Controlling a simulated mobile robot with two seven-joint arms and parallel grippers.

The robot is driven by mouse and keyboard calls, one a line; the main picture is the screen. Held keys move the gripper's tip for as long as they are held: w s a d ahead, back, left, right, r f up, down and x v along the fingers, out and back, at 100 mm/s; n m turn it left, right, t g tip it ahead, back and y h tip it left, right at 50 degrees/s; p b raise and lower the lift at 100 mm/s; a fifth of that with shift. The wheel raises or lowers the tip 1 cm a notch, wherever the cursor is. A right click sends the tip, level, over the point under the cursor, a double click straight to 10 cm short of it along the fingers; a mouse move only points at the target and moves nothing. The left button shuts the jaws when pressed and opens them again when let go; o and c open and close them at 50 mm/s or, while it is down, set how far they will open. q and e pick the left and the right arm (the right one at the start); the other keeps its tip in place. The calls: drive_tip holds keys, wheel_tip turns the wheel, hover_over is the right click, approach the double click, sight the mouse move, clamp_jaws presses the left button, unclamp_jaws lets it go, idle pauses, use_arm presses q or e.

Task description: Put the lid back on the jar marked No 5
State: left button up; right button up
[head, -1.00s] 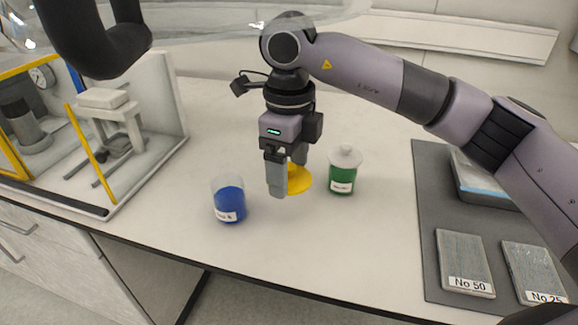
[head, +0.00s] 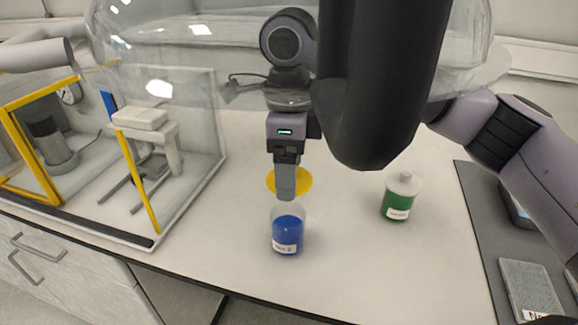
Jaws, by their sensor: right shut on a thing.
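A clear open jar with blue contents (head: 287,231) and a small white label stands near the counter's front edge. The label is too small to read surely. My right gripper (head: 285,190) is shut on the yellow lid (head: 302,184), a flat disc partly hidden behind the fingers. The gripper and lid are above and just behind the blue jar in the head view; the fingertips show just over its rim. A green jar (head: 397,206) with a white lid (head: 404,183) on it stands to the right. My left gripper is not in view.
A glass-walled enclosure (head: 150,229) with yellow-edged frames and a press-like stand (head: 150,130) is at the left. A grey mat (head: 478,215) with a marked plate (head: 531,288) lies at the right. The counter between the two jars is clear.

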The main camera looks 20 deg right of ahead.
drive_tip(key=shift+w+a, duration=0.1)
drive_tip(key=shift+w, duration=0.05)
wheel_tip(320, 180, down, 6)
drive_tip(key=b, duration=0.4)
drive_tip(key=shift+f, duration=0.15)
drive_tip(key=shift+b, duration=0.3)
idle(0.8)
drive_tip(key=shift+f+b, duration=0.15)
drive_tip(key=shift+b, duration=0.15)
idle(1.1)
drive_tip(key=o, duration=0.9)
